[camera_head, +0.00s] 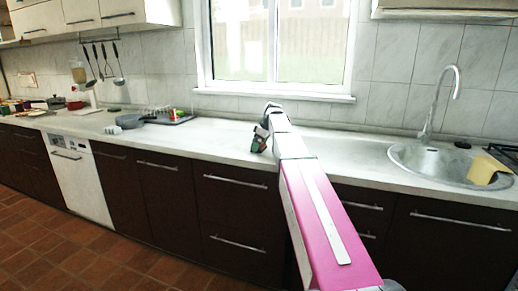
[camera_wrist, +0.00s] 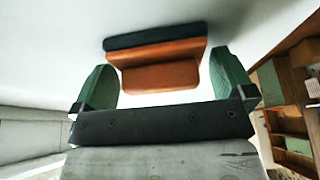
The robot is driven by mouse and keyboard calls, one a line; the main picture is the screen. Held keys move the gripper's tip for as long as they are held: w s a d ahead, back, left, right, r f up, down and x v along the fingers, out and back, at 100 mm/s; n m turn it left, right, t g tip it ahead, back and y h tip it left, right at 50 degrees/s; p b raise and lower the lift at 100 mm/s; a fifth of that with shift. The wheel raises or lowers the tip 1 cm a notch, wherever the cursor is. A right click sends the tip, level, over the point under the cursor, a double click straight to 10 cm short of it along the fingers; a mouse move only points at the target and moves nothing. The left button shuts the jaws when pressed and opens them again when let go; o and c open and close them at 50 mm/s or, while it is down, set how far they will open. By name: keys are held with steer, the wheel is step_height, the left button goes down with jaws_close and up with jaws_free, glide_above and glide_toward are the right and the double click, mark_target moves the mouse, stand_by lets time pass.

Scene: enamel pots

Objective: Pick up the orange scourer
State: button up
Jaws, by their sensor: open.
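The orange scourer (camera_wrist: 160,76) is a small orange block with a dark green layer along its far edge. In the wrist view it lies on the pale worktop, just ahead of and between the fingers. My gripper (camera_wrist: 163,70) is open, with one green finger on each side of the scourer; a gap shows on each side. The head view shows my gripper (camera_head: 259,144) low over the counter, below the window. The scourer cannot be clearly made out there, being behind or beside the fingers.
The worktop (camera_head: 222,140) is clear around my gripper. To the left are a dark pan (camera_head: 137,121) and a rack with small items (camera_head: 168,116).

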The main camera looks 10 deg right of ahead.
steer(key=c, duration=0.6)
steer(key=shift+c, duration=0.2)
steer(key=shift+r, duration=0.45)
steer(key=r, duration=0.2)
steer(key=a+r, duration=0.1)
steer(key=shift+s+r, duration=0.3)
steer(key=shift+r, duration=0.05)
steer(key=s+a+r, duration=0.5)
steer(key=a+r, duration=0.1)
steer(key=a, duration=0.3)
steer(key=shift+s+r, duration=0.15)
steer(key=shift+s, duration=0.1)
steer(key=shift+o, duration=0.4)
